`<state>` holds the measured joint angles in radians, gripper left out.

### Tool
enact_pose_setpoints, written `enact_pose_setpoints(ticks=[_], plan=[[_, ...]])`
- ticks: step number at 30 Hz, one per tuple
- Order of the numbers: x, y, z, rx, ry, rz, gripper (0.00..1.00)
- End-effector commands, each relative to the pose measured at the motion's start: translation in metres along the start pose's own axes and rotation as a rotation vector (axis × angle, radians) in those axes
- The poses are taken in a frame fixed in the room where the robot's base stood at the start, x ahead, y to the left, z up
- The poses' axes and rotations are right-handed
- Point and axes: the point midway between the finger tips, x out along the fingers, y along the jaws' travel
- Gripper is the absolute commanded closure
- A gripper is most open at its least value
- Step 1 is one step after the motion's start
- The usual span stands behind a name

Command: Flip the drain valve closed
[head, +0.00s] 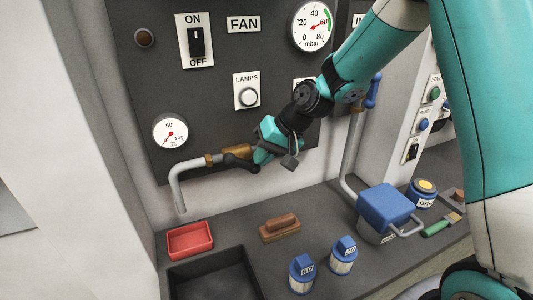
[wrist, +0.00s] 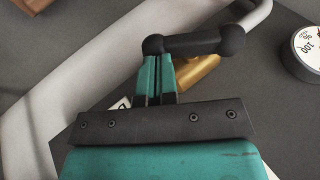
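The drain valve has a brass body (head: 236,150) on a grey bent pipe (head: 185,170) low on the dark panel, with a black lever (head: 240,163). In the wrist view the black lever (wrist: 195,43) lies across the top, with rounded ends, and part of the brass body (wrist: 198,72) shows behind it. My gripper (head: 262,156) is at the valve, beside the lever. In the wrist view its teal fingers (wrist: 157,72) are together, with their tips at the lever's left end. The lever partly hides the tips, so contact is unclear.
A second pipe with a blue lever (head: 373,91) stands to the right. A gauge (head: 170,132) is above the bent pipe. On the bench are a red tray (head: 190,240), a brown-handled block (head: 280,229), blue-capped jars (head: 343,255) and a blue-lidded container (head: 386,205).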

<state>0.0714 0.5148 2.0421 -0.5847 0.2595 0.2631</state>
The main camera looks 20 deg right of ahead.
Motion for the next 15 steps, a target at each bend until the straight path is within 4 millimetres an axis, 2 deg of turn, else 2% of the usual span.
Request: enact_pose_setpoints(ticks=[1,15], plan=[[0.006,0.007,0.001,0.018,-0.001,-0.043,1.00],[0.023,0.018,0.006,0.147,-0.020,-0.469,1.00]])
